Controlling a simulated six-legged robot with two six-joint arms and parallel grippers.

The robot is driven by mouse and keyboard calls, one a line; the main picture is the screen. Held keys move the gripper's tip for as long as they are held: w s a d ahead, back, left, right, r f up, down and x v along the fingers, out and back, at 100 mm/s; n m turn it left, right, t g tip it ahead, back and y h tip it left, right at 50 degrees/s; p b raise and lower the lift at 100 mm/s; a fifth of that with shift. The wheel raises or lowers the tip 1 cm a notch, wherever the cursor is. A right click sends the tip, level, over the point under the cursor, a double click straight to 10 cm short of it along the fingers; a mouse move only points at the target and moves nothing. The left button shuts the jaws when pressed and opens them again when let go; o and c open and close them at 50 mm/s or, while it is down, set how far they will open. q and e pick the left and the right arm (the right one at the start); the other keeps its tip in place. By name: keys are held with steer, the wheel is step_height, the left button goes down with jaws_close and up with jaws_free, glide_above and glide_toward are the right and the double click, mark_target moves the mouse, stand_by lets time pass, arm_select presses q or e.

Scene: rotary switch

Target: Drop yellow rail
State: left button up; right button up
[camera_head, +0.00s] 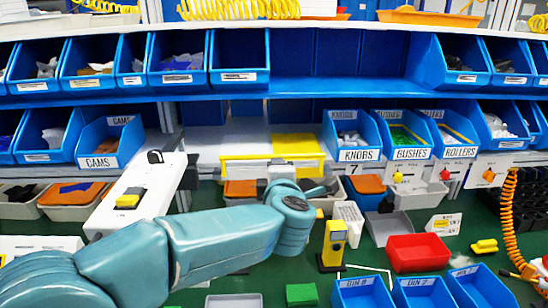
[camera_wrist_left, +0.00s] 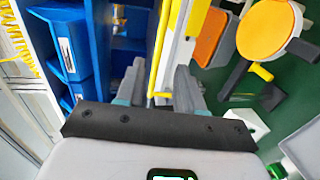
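The yellow rail (camera_head: 245,158) runs along the front of a pale shelf in the middle of the head view. In the left wrist view the yellow rail (camera_wrist_left: 164,45) runs lengthwise between the two grey fingers. My left gripper (camera_head: 284,172) is at the rail, partly hidden by my teal wrist. In the left wrist view the fingers of my left gripper (camera_wrist_left: 158,82) stand apart, with gaps beside the rail. I cannot tell how deep the rail sits between them. My right gripper is in neither view.
Blue bins labelled knobs (camera_head: 356,156), bushes (camera_head: 410,154) and rollers (camera_head: 460,153) stand right of the rail. A white panel with a yellow switch (camera_head: 128,198) is at the left. A red tray (camera_head: 418,253) and a yellow upright device (camera_head: 334,243) are on the green surface below.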

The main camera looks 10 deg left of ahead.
mark_target(274, 155)
arm_select(q)
steer(key=p+x, duration=0.3)
steer(key=x, duration=1)
steer(key=shift+w+f+p, duration=0.15)
steer(key=shift+w+p, duration=0.05)
steer(key=shift+p, duration=0.15)
steer(key=shift+s+a, duration=0.1)
steer(key=shift+a, duration=0.1)
